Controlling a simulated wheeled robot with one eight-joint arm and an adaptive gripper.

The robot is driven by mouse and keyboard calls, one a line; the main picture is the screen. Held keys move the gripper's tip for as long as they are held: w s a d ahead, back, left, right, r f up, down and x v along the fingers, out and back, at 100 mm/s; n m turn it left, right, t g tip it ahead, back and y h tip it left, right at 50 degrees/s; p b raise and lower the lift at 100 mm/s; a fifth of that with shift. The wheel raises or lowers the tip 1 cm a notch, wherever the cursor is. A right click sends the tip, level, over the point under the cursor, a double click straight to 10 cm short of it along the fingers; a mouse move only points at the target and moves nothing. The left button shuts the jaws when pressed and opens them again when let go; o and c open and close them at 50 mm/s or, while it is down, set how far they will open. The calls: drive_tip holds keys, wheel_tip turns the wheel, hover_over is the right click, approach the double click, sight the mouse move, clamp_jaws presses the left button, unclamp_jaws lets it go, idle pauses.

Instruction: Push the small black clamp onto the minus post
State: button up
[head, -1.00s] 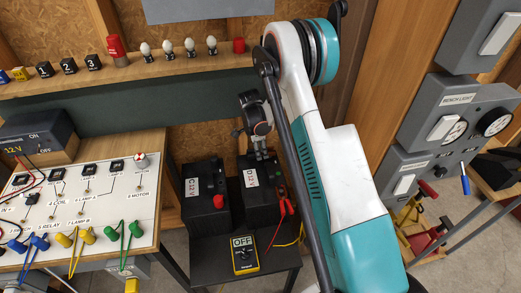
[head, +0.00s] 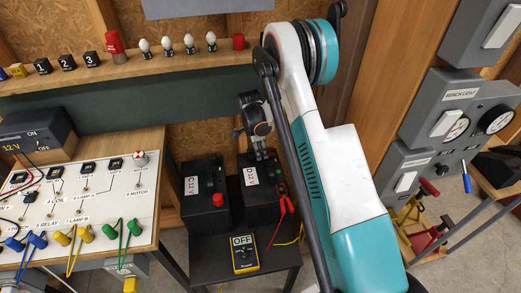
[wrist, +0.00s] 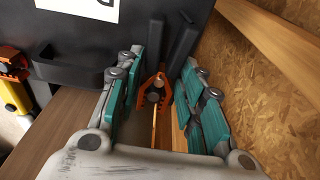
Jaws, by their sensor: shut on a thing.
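My gripper (wrist: 154,92) is shut on the small black clamp (wrist: 181,55), whose dark arms and orange-copper end show between the teal fingers in the wrist view. A thin orange-yellow lead runs from it toward the palm. In the head view my gripper (head: 262,156) points down at the back of the black battery marked D 12V (head: 256,200). That battery also fills the upper left of the wrist view (wrist: 70,50). I cannot make out the minus post, or whether the clamp touches it. A red clamp (head: 287,203) is at the battery's front right.
A second battery, C 12V (head: 203,195), stands close on the left. A yellow meter (head: 243,254) sits in front on the dark stand. The wired lamp and motor board (head: 120,200) is at left. A wooden wall (wrist: 270,90) is close on the right in the wrist view.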

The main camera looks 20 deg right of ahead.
drive_tip(key=shift+f, duration=0.25)
drive_tip(key=o, duration=1.2)
drive_tip(key=shift+c, duration=0.2)
drive_tip(key=shift+r, duration=0.1)
